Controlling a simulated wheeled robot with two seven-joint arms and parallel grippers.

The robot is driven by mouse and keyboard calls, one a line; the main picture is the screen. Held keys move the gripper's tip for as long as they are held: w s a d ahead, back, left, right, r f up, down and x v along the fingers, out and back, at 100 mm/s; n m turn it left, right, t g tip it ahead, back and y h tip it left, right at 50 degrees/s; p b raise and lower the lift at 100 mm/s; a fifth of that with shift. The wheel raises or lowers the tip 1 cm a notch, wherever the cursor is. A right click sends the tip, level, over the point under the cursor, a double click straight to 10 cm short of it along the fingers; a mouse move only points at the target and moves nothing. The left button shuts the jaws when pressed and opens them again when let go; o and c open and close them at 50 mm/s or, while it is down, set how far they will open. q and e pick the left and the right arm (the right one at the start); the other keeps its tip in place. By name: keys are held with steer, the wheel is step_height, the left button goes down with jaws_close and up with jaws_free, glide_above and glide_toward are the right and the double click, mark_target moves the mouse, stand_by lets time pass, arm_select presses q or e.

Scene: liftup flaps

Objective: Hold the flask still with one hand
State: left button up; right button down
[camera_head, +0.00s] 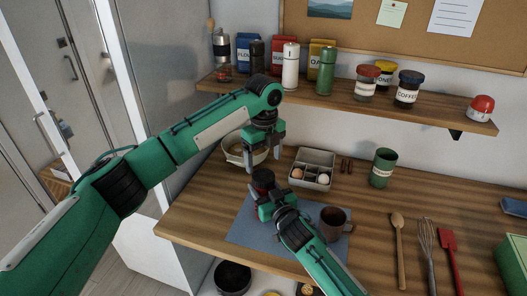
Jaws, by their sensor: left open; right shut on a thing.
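A dark, round-topped object that I take to be the flask (263,178) stands on the blue-grey mat (243,226) on the counter. Its lower part is hidden by my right gripper. My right gripper (264,191) comes in from the front and is shut on it. My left gripper (263,152) is open and points down, just above the flask's top, with nothing seen between its fingers.
A brown mug (333,222) stands right of my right gripper. Behind are a bowl (236,156), a compartment tray with eggs (325,157) and a green cup (383,168). Wooden spoon (398,240), whisk and red spatula (449,250) lie right. A loaded shelf (340,100) overhangs.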

mark_target(263, 176)
arm_select(q)
steer(key=n, duration=0.5)
steer(key=shift+r, duration=0.3)
steer(key=n, duration=0.4)
steer(key=shift+r+n, duration=0.2)
steer(key=shift+n, duration=0.1)
steer(key=n, duration=0.4)
steer(key=shift+r+n, duration=0.25)
steer(key=shift+n, duration=0.15)
steer(key=n, duration=0.6)
steer(key=shift+r, duration=0.25)
steer(key=shift+f, duration=4)
steer(key=shift+c, duration=0.5)
